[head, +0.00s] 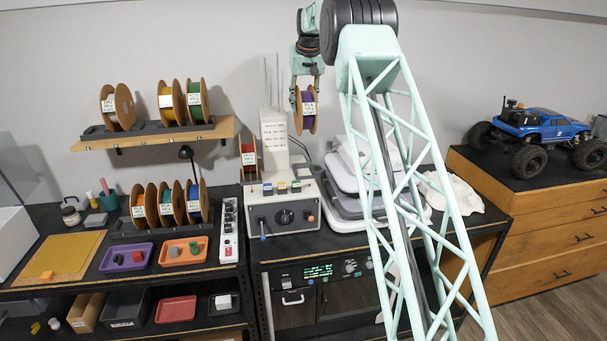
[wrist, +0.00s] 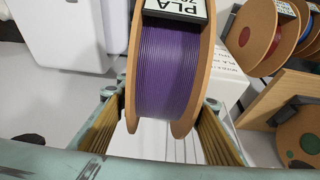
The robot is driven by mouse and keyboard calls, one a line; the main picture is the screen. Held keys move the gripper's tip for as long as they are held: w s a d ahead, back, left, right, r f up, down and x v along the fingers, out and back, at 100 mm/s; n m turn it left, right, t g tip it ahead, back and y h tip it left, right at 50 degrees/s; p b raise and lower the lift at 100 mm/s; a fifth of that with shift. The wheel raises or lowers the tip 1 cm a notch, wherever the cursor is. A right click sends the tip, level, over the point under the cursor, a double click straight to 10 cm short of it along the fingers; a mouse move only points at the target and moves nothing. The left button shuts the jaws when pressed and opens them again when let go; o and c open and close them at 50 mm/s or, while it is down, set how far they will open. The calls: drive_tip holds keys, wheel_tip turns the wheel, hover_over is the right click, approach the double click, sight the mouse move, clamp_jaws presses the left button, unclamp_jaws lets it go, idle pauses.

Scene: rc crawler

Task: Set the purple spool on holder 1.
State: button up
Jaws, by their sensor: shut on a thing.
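The purple spool (head: 307,112) has tan cardboard flanges and a white label. It hangs upright in the air, above and to the right of the white box with rods. My gripper (head: 306,88) is shut on it from above. In the wrist view the purple spool (wrist: 168,75) fills the middle, with a finger on each side and part of a "PLA" label at the top. Dark spool racks stand on the wooden wall shelf (head: 223,131) and on the left bench. I cannot read a number on any rack, so I cannot tell which is holder 1.
Spools fill much of the upper rack (head: 152,127) and the lower rack. A red spool (head: 248,160) stands by the grey control box (head: 285,214). A dark lamp (head: 187,153) rises below the shelf.

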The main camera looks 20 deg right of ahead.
drive_tip(key=shift+a, duration=0.1)
wheel_tip(320, 180, down, 13)
drive_tip(key=shift+p, duration=0.4)
idle(0.4)
drive_tip(key=shift+f, duration=0.25)
drive_tip(key=shift+f, duration=2.35)
drive_tip(key=o, duration=1)
drive_tip(key=shift+f, duration=0.1)
drive_tip(key=shift+o, duration=0.3)
drive_tip(key=shift+r, duration=0.2)
